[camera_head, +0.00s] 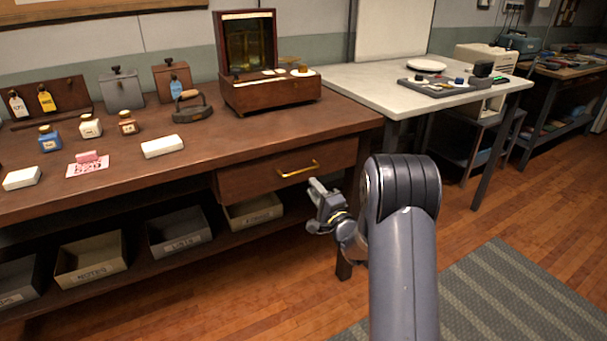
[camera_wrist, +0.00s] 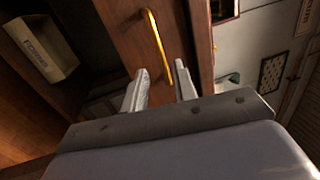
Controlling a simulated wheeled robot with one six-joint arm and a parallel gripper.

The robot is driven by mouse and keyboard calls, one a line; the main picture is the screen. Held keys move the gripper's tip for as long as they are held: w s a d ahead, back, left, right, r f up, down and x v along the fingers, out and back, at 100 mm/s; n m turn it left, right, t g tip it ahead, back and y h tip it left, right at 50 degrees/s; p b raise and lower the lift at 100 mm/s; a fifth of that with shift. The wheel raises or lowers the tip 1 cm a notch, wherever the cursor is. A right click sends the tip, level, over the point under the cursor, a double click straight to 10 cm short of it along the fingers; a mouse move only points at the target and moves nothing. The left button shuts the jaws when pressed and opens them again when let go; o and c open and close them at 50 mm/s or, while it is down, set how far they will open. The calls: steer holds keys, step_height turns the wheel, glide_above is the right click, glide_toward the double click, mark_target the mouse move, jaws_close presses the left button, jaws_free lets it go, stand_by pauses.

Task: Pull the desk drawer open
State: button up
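The desk drawer (camera_head: 262,174) is a brown wooden front under the right part of the desk top. It looks shut, near flush with the desk. Its brass bar handle (camera_head: 298,169) is on the front, and the handle also shows in the wrist view (camera_wrist: 158,46). My gripper (camera_head: 318,190) is in front of the drawer, just below and right of the handle in the head view. In the wrist view my gripper's two fingers (camera_wrist: 160,82) are apart, with the handle's near end in line with the gap between them. Contact with the handle cannot be told.
The desk top (camera_head: 225,143) carries bottles, an iron and an open wooden box (camera_head: 270,97). Below is a shelf with several bins (camera_head: 90,260). A white-topped table (camera_head: 365,85) stands right of the desk. Wooden floor and a striped mat (camera_head: 500,295) lie at right.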

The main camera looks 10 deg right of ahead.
mark_target(301, 172)
steer(key=x, duration=0.8)
steer(key=shift+w+a+b, duration=0.1)
steer(key=shift+w+b, duration=0.1)
steer(key=shift+b, duration=0.15)
jaws_close()
